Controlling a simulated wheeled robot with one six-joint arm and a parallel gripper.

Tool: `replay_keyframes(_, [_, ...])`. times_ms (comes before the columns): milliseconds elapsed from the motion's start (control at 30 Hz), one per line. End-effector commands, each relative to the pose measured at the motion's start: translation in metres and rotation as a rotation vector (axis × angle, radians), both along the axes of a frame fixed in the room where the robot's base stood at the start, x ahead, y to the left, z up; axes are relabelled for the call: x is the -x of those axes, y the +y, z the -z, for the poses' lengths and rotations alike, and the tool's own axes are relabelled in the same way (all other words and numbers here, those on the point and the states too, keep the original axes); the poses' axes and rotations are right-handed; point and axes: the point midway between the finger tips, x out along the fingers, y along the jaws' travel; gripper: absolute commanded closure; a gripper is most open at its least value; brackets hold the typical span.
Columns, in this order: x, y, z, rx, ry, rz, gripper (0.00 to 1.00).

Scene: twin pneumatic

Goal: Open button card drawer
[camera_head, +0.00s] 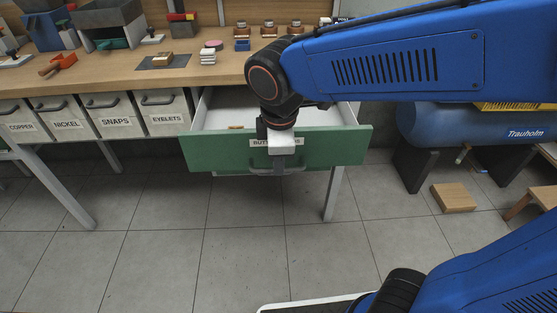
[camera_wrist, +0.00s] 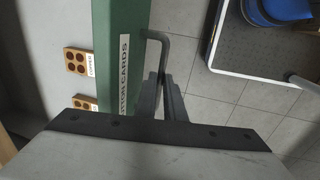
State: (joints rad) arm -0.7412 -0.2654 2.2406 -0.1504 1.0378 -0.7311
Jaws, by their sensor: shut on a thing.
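The button card drawer has a green front (camera_head: 335,147) and stands pulled out from the workbench, with its pale inside showing. Its label (camera_wrist: 124,75) reads "...TTON CARDS" in the wrist view, and my gripper partly covers it in the head view. My gripper (camera_wrist: 165,98) is shut on the grey bar handle (camera_wrist: 165,42) of this drawer. In the head view my gripper (camera_head: 281,163) reaches down over the front from above, and the handle (camera_head: 270,171) shows low on the front. Small wooden button cards (camera_wrist: 76,62) lie inside the drawer.
Labelled drawers for copper, nickel, snaps and eyelets (camera_head: 165,115) sit shut at the left. Tools and small parts stand on the wooden benchtop (camera_head: 180,78). A blue tank (camera_head: 475,130) and a wooden block (camera_head: 453,197) are at the right. The tiled floor before the drawer is clear.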

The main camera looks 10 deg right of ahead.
Motion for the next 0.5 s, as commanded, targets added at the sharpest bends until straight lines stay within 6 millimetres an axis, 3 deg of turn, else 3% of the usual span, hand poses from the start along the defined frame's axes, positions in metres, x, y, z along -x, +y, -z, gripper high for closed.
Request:
replay_keyframes(33, [-0.0005, 0.0005, -0.0010, -0.002, -0.002, 0.000, 0.89])
replay_keyframes(100, [-0.0006, 0.0005, -0.0009, -0.002, -0.002, 0.000, 0.72])
replay_keyframes(500, [0.0003, 0.0004, -0.0055, -0.001, -0.001, 0.000, 0.72])
